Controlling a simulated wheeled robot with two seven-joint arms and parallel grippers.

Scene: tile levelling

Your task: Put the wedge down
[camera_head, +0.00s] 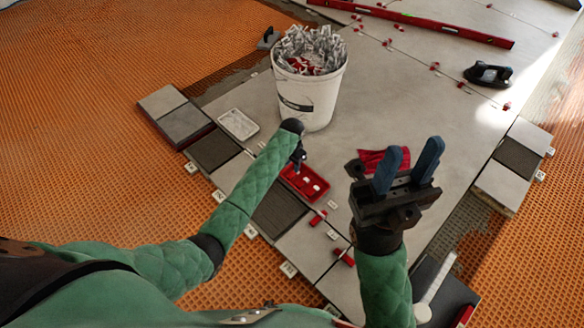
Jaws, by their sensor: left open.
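My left gripper (299,162) is a small dark shape below the end of my green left arm, mostly hidden by the arm. It is open, beside the far edge of a red tray (318,196) that holds a few pale pieces. Small red wedges lie on the tiles: one (317,218) just below the tray and one (343,257) nearer to me. I cannot tell whether a wedge lies under the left gripper. My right gripper (408,165) points up with its two blue fingers apart, open and empty.
A white bucket (308,100) full of clear clips stands behind the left gripper. A white tray (238,124) lies left of it. A long red level (420,24) and a black tool (488,74) lie farther back. A red item (372,160) shows behind the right gripper.

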